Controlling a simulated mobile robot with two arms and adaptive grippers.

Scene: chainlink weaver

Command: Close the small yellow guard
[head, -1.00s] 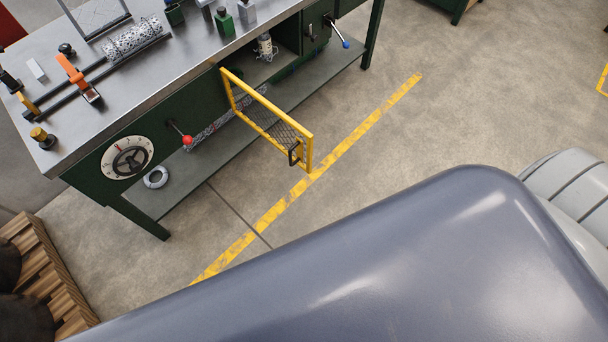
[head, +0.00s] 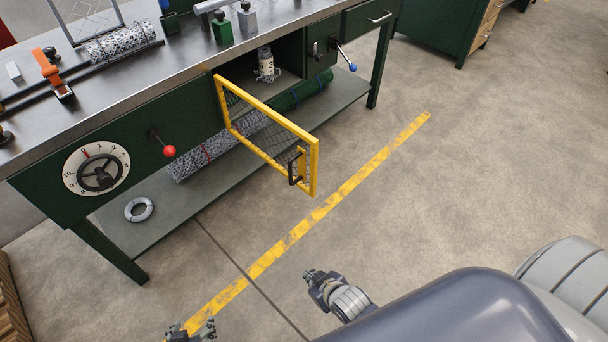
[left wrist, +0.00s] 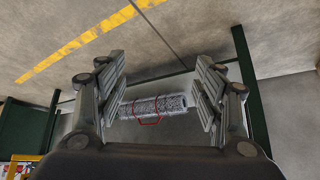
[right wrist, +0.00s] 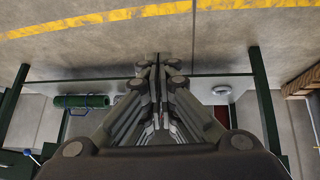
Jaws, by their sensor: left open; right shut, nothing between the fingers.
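The small yellow guard (head: 265,105), a yellow frame with dark mesh, stands swung open from the front of the green bench. Its left edge is at the bench and its free end, with a dark handle (head: 294,167), sticks out over the floor. My left gripper (head: 190,331) is at the bottom edge of the head view, below and left of the guard; in the left wrist view it is open (left wrist: 160,88) and empty. My right gripper (head: 310,277) is below the guard's free end, apart from it; in the right wrist view it is shut (right wrist: 158,62) and empty.
The bench front carries a numbered dial (head: 96,168), a red-knobbed lever (head: 168,150) and a blue-knobbed lever (head: 350,66). A lower shelf (head: 190,215) holds mesh rolls and a wire coil (head: 139,209). The floor (head: 440,190) right of the guard is clear.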

